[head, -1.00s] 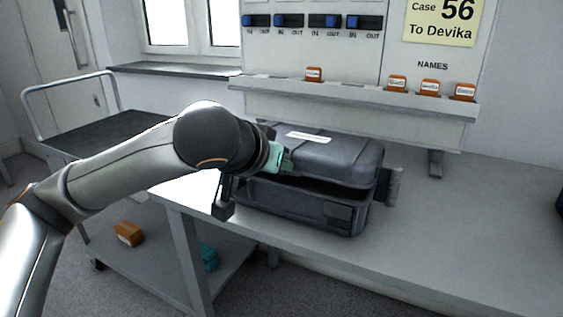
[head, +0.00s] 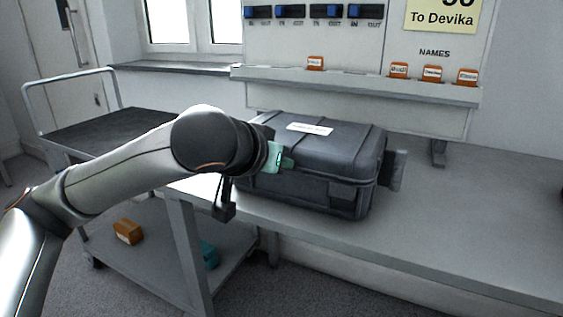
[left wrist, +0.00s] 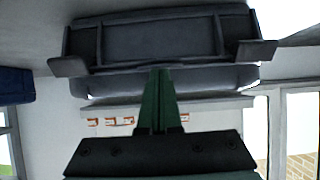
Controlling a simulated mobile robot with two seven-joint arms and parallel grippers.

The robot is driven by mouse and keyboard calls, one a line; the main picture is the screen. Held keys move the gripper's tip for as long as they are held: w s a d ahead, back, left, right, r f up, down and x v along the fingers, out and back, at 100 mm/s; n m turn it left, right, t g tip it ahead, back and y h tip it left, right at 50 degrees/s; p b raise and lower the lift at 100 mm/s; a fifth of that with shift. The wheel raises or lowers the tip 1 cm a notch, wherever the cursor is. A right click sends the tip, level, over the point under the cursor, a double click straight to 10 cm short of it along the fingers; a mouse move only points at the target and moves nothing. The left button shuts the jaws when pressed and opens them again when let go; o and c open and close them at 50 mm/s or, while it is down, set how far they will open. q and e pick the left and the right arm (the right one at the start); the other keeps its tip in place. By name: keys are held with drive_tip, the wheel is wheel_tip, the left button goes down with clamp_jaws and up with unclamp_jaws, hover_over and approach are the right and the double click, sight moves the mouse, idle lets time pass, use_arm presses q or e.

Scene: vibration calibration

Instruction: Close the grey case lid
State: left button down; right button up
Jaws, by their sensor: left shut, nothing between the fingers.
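The grey case (head: 310,187) sits on the table with a white label on its lid (head: 335,145). The lid is down on the case body, with only a thin seam between them in the head view. My left gripper (head: 289,161) is shut and empty at the left front of the lid; I cannot tell whether it touches. In the left wrist view my left gripper (left wrist: 158,75) points at the case (left wrist: 160,42), which fills the top. My right gripper is not in view.
A shelf rack (head: 350,87) with several orange name blocks stands behind. A cart (head: 120,130) stands at the left, with an orange box (head: 128,231) on its lower shelf.

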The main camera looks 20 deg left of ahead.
use_arm(q)
drive_tip(key=f, duration=0.2)
drive_tip(key=shift+s+f+g, duration=0.2)
drive_tip(key=shift+f+g, duration=0.1)
drive_tip(key=shift+g, duration=0.1)
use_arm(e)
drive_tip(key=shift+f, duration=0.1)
use_arm(q)
wheel_tip(320, 180, up, 7)
drive_tip(key=p, duration=0.3)
drive_tip(key=s+f+b, duration=0.3)
drive_tip(key=s, duration=0.6)
drive_tip(key=shift+a+f+t+b, duration=0.15)
drive_tip(key=shift+f+t+b, duration=0.15)
drive_tip(key=shift+f+t, duration=0.1)
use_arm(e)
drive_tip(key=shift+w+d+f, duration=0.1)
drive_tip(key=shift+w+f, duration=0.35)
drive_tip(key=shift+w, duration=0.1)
